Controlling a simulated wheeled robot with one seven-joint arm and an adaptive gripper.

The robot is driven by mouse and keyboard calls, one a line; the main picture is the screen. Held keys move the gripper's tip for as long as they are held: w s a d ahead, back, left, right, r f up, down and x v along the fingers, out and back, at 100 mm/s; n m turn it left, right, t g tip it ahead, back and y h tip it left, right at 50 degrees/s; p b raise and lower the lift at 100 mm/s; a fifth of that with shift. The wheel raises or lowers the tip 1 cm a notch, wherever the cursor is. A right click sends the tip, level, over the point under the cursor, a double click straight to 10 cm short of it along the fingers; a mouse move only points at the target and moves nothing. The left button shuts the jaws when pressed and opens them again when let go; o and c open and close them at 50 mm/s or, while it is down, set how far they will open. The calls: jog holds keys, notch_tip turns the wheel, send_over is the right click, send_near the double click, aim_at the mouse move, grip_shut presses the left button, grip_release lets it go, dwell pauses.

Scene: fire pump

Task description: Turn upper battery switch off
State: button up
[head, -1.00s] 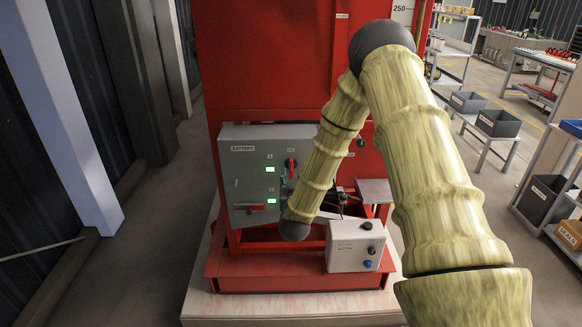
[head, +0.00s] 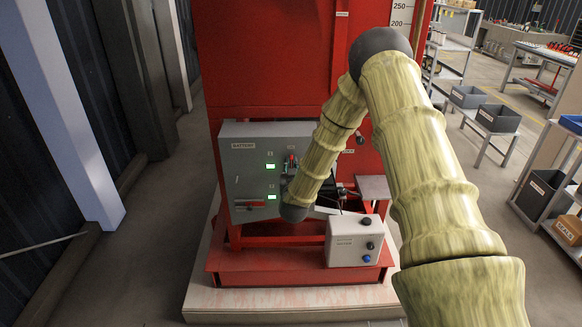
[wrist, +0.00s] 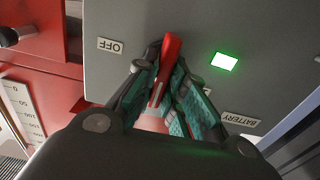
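The upper battery switch is a red handle (head: 291,160) on the grey battery panel (head: 238,170), right of the upper green light (head: 270,166). In the head view, my arm hides part of it. In the wrist view, the red handle (wrist: 171,50) stands between the two fingers of my gripper (wrist: 166,68), with a finger pad close against each side. My gripper looks shut on the handle. An OFF label (wrist: 110,46) shows upside down left of the handle, and a lit green light (wrist: 223,62) is to its right.
A white control box (head: 352,250) with knobs stands below right on the red base. Shelves with grey bins (head: 498,118) stand at the right.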

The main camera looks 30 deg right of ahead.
jog(key=shift+f+m+b, duration=0.1)
jog(key=shift+m+b, duration=0.2)
jog(key=shift+b, duration=0.05)
grip_shut()
jog(key=m+b, duration=0.2)
jog(key=b, duration=0.1)
jog(key=shift+d+f, duration=0.1)
jog(key=shift+f, duration=0.1)
jog(key=m+b, duration=0.6)
jog(key=b, duration=0.1)
jog(key=shift+s+d+f+m, duration=0.15)
jog(key=shift+m, duration=0.25)
jog(key=shift+d+m+b, duration=0.1)
jog(key=shift+m+b, duration=4.2)
jog(key=shift+b, duration=0.5)
jog(key=o, duration=0.7)
grip_release()
jog(key=shift+s, duration=0.1)
jog(key=shift+o, duration=0.2)
